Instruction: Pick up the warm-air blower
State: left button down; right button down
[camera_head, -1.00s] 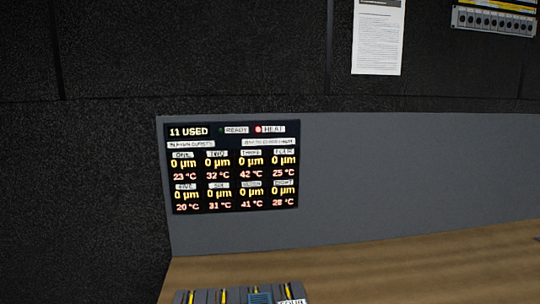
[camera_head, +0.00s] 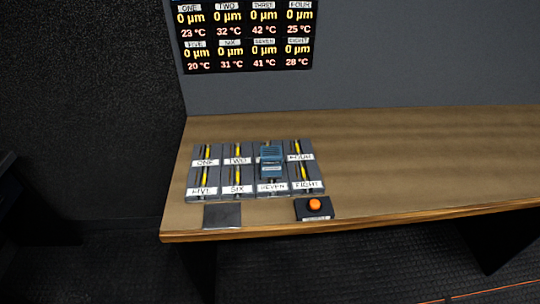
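A small blue-grey device (camera_head: 271,160) sits on the third column of the slotted panel (camera_head: 207,174) on the wooden bench. It lies between the columns with labels TWO and FOUR, above the label SEVEN, and covers part of that column. I cannot tell for sure whether this device is the warm-air blower. Nothing else in view clearly looks like a blower. Neither of my grippers is in view.
The wooden bench (camera_head: 420,150) is clear to the right of the panel. A dark square plate (camera_head: 222,215) and a box with an orange button (camera_head: 314,205) lie at its front edge. A readout screen (camera_head: 245,35) is on the grey back panel. Dark floor shows in front.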

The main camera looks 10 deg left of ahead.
aim_at(271, 157)
jog(key=l, duration=0.45)
jog(key=k+l, duration=0.15)
jog(key=l, duration=0.3)
jog(key=l+u, duration=0.1)
jog(key=l, duration=0.4)
jog(key=k+l, duration=0.15)
jog(key=l, duration=0.3)
